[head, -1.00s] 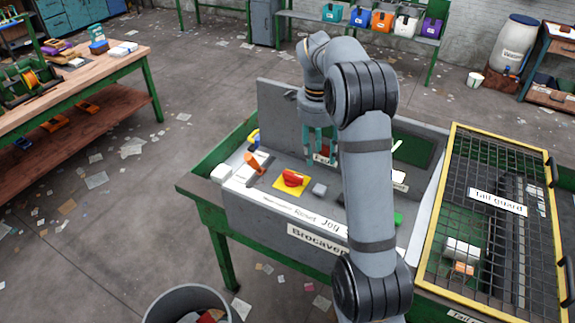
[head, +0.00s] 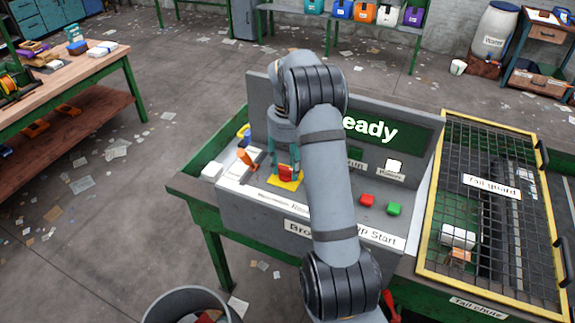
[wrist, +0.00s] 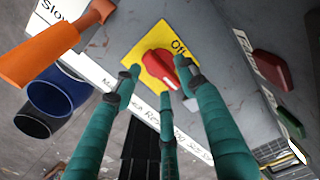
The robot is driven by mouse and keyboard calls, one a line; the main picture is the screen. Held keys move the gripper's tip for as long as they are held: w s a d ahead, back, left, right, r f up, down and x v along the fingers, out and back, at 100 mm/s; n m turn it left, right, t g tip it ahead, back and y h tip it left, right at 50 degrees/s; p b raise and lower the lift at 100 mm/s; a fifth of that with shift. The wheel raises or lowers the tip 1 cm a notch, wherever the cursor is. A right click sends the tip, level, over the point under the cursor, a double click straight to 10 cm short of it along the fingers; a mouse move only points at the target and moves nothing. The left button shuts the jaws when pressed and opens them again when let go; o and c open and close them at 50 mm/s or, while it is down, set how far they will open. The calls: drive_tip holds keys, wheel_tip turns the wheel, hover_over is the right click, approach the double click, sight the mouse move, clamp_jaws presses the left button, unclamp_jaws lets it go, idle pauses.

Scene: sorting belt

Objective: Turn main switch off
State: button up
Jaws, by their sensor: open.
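The main switch is a red rotary knob (head: 286,173) on a yellow plate (head: 285,185) on the sloping grey console. In the wrist view, the red knob (wrist: 157,64) sits on the yellow plate (wrist: 148,42), with "Off" lettered near the plate's right corner. My gripper (head: 284,168) points down at the knob from above. In the wrist view, its teal fingers (wrist: 160,84) are open, with tips around the knob's near side. I cannot tell whether they touch it. The fingers partly cover the knob and plate.
An orange lever (head: 247,158) stands just left of the switch. Red (head: 366,199) and green (head: 393,208) buttons lie to the right. The console's upright panel has a green screen (head: 405,140) reading "eady", partly covered by my arm. A yellow-framed mesh guard (head: 430,225) is further right.

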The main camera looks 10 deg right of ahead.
drive_tip(key=shift+f, duration=0.2)
drive_tip(key=shift+c, duration=0.7)
clamp_jaws()
